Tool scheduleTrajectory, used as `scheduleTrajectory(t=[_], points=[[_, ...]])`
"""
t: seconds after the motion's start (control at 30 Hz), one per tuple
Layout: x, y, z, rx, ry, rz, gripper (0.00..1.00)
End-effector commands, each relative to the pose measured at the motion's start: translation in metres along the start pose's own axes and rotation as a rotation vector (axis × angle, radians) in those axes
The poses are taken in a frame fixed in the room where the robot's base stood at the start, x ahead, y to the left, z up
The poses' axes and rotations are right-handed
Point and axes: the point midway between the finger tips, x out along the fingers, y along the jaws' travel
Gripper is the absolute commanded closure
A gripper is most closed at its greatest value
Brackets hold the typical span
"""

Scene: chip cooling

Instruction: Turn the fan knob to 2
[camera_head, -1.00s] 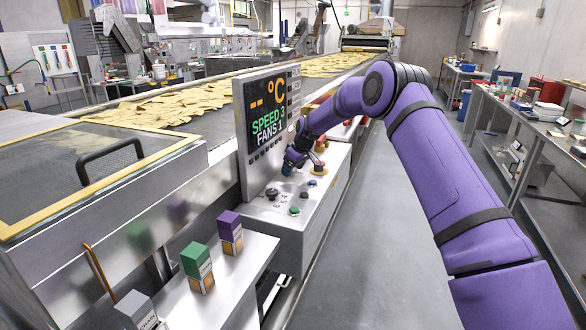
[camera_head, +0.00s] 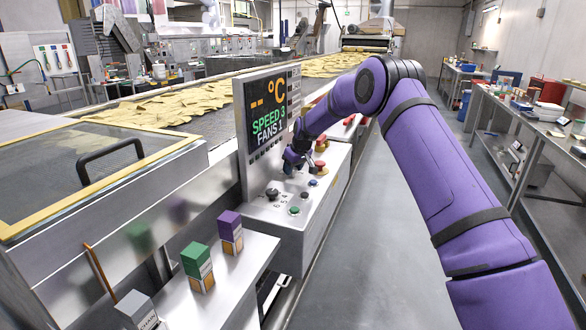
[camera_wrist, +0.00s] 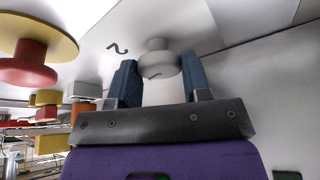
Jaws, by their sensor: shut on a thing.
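The control panel (camera_head: 312,208) has a sloped pale top with several knobs and buttons. Its display (camera_head: 267,112) reads "SPEED 3" and "FANS 1". My gripper (camera_head: 289,168) is at the far part of the panel top, below the display. In the wrist view, a light grey round knob (camera_wrist: 156,66) sits between the two blue fingertips of my gripper (camera_wrist: 157,80), which are shut on it. A dark numeral 2 is printed on the panel beside the knob. In the head view my gripper hides this knob.
A red mushroom button on a yellow base (camera_wrist: 28,65) is close by. A black knob (camera_head: 272,194) and a green button (camera_head: 294,210) are nearer on the panel. Green (camera_head: 196,260) and purple (camera_head: 229,224) boxes stand on the front ledge. The conveyor carries chips (camera_head: 160,102).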

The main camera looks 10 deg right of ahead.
Motion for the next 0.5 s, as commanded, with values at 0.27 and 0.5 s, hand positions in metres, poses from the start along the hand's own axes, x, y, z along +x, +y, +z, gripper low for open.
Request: scheduleTrajectory(t=[0.27,0.5], points=[[0.0003,-0.0028,-0.0006,0.231,-0.001,0.099,0.80],[0.0007,-0.0038,-0.0009,0.437,-0.001,0.185,0.80]])
